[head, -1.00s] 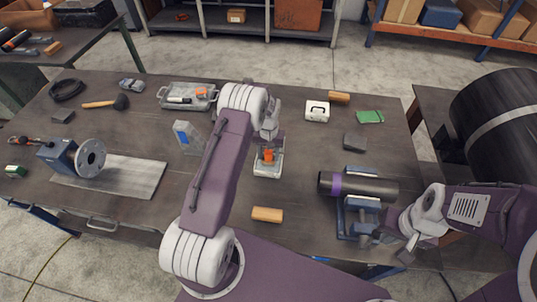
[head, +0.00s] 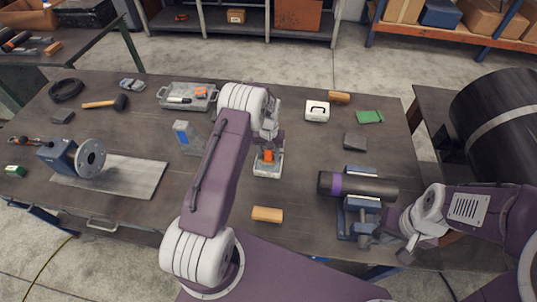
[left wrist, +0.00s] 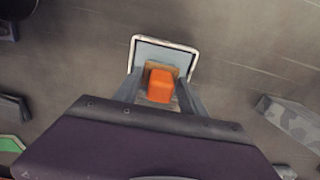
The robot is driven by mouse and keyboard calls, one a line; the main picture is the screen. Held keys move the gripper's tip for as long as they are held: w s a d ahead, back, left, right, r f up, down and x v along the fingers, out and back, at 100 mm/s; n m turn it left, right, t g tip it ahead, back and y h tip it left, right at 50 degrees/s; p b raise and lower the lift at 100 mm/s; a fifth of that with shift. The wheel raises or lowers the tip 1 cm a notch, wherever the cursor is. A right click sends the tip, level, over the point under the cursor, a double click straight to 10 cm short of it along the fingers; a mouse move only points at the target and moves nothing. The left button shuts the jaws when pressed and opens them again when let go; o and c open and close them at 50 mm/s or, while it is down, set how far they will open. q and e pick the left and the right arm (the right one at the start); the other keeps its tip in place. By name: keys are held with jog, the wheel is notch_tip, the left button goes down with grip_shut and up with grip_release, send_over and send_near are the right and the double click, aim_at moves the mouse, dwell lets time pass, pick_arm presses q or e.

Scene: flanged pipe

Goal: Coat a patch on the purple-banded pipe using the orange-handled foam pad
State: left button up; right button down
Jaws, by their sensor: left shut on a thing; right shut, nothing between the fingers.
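The purple-banded pipe (head: 368,187) is a dark cylinder lying level in a blue vise at the right front of the table, its purple band (head: 337,184) near its left end. The foam pad's orange handle (head: 268,155) stands up over a pale tray (head: 268,171) at the table's middle. My left gripper (head: 268,148) is shut on the orange handle; in the left wrist view the handle (left wrist: 160,86) sits between the fingers, over the white-rimmed tray (left wrist: 190,47). The pad's underside is hidden. My right gripper (head: 408,250) is shut and empty, near the vise at the front edge.
A wooden block (head: 267,214) lies in front of the tray. A white box (head: 317,110), a green pad (head: 370,117) and a dark block (head: 355,142) lie behind the pipe.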

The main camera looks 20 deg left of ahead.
pick_arm(q)
jog(key=shift+r+p, duration=2.3)
jog(key=shift+r, duration=1.2)
jog(key=shift+f, duration=0.1)
